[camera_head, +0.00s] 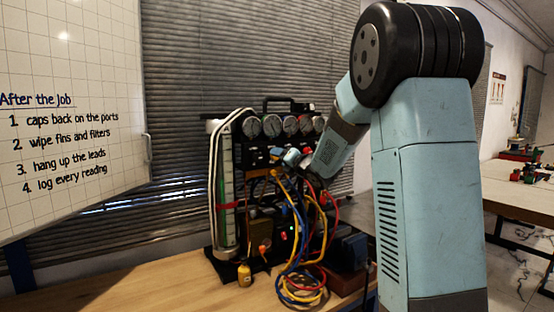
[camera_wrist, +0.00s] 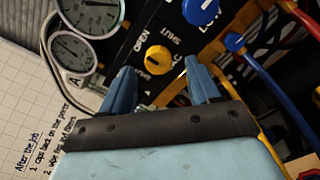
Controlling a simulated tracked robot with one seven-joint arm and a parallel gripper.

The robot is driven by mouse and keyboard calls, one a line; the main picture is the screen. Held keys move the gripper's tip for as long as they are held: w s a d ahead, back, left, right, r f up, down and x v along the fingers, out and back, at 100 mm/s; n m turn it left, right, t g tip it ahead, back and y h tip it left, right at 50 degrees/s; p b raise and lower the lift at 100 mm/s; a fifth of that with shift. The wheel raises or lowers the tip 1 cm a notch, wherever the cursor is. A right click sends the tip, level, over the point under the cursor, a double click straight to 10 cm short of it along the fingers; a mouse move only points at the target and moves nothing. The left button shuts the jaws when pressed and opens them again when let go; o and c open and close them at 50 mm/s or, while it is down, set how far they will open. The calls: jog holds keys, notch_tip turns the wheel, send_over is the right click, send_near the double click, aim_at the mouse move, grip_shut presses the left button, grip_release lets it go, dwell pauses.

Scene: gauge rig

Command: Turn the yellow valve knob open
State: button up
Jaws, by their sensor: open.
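The yellow valve knob (camera_wrist: 158,60) shows in the wrist view on a dark panel between the printed words OPEN and SHUT. A slot line crosses its face. My gripper (camera_wrist: 160,78) is open, with its two blue fingers apart and empty. The knob appears just beyond the fingertips, roughly between them. I cannot tell whether the fingers reach around it. In the head view my gripper (camera_head: 292,157) is at the front of the gauge rig (camera_head: 263,140), and the yellow knob is too small to make out there.
A blue knob (camera_wrist: 201,10) sits near the yellow one. Gauges (camera_wrist: 72,52) are at the left. A blue hose (camera_wrist: 262,72) and yellow hoses run at the right. Hanging cables (camera_head: 300,270) lie in front of the rig. A small yellow container (camera_head: 244,275) stands on the wooden bench (camera_head: 150,285).

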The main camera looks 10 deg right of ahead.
jog(key=v, duration=1)
